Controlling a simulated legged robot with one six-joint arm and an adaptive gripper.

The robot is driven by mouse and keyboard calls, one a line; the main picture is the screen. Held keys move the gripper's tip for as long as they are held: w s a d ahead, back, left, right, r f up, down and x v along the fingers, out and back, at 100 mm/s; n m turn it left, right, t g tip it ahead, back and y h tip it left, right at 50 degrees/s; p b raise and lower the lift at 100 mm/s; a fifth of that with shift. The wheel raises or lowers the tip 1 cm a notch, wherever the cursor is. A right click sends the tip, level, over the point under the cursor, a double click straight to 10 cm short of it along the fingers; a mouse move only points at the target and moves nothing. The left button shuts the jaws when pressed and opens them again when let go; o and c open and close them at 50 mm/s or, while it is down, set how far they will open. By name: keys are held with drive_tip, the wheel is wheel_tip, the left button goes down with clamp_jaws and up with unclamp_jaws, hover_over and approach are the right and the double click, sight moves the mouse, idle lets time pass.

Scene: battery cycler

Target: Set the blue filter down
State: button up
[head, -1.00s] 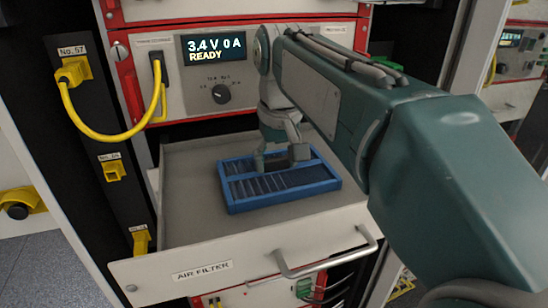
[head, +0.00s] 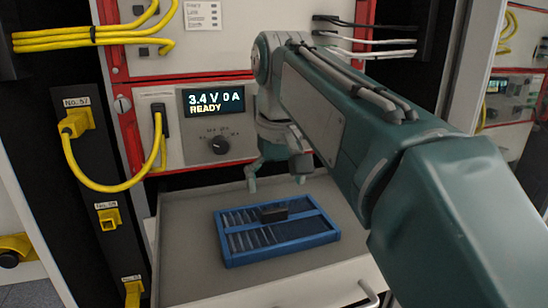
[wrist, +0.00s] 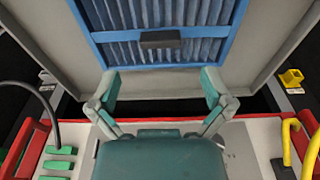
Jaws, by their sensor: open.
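The blue filter (head: 288,231) lies flat in the open grey drawer (head: 185,275), with a blue frame, dark pleats and a small dark block-shaped handle (head: 272,212) on its middle bar. It also shows at the top of the wrist view (wrist: 205,52), partly cut off. My gripper (head: 275,180) is above and behind the filter, near the drawer's back, and is open and empty. In the wrist view my gripper's two fingers (wrist: 160,85) are spread wide, with the handle beyond them and apart from them.
The cycler panel with a lit display (head: 213,100) and a knob (head: 219,145) stands behind the drawer. A yellow cable (head: 95,184) loops at left. The drawer's handle (head: 368,294) is at the front right. Bare drawer floor surrounds the filter.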

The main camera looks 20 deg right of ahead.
drive_tip(key=r, duration=0.5)
drive_tip(key=shift+s+r, duration=0.35)
